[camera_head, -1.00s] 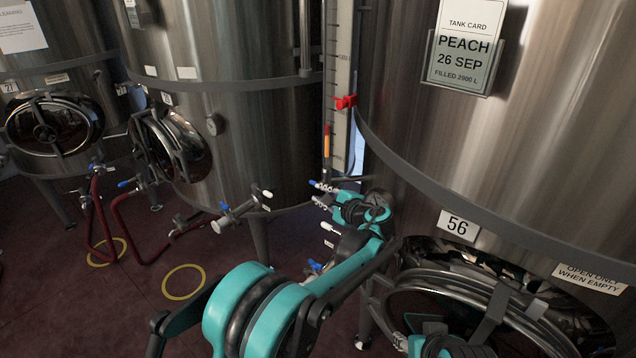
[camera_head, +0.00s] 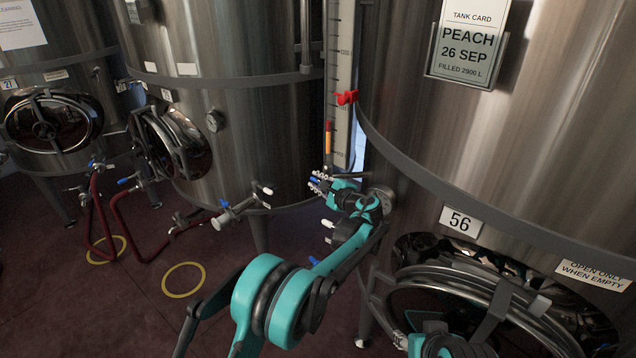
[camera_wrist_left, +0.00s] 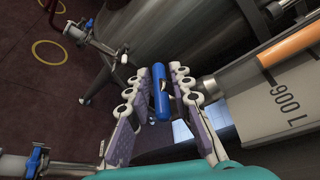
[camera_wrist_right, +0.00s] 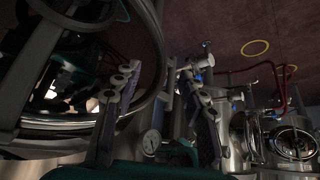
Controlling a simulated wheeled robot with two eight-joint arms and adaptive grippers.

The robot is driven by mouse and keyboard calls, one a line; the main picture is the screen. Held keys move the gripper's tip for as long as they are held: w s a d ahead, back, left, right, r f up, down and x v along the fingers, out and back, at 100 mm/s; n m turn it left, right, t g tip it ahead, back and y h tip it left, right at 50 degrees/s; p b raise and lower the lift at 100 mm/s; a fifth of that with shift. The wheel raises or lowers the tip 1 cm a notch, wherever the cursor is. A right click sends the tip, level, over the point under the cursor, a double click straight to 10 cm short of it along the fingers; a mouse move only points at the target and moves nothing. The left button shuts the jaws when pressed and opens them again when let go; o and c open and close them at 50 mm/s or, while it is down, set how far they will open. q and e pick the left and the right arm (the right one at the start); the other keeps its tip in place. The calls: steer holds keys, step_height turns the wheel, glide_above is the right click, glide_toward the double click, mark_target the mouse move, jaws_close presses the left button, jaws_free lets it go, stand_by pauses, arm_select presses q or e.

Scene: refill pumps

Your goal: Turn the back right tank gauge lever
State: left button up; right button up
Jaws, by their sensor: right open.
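The gauge lever (camera_wrist_left: 161,92) is a blue handle at the foot of the tank gauge, seen in the left wrist view. In the head view my left gripper (camera_head: 318,183) is just below the upright gauge (camera_head: 341,80), which has a red clip (camera_head: 346,97) and an orange column (camera_head: 327,138). The fingers partly hide the lever there. My right gripper (camera_wrist_right: 160,75) is open and empty in the right wrist view.
Tank 56 (camera_head: 540,150) stands close on the right, with a round hatch (camera_head: 480,270) below. The middle tank (camera_head: 240,130) is behind the gauge. A white-handled valve (camera_head: 328,224) is below my left gripper.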

arm_select(q)
jaws_close()
steer(key=shift+r+g+h+p, duration=0.15)
steer(key=shift+g+h+p, duration=0.45)
steer(key=shift+p, duration=0.3)
steer(key=shift+n+g+h+p, duration=0.5)
steer(key=shift+g+h+p, duration=0.1)
steer(key=shift+g+p, duration=0.3)
steer(key=shift+f+n+g+h+p, duration=0.2)
steer(key=shift+n+g+h+p, duration=0.1)
steer(key=shift+g+h+p, duration=0.7)
steer(key=shift+d+f+h, duration=0.1)
steer(key=shift+h, duration=0.2)
jaws_free()
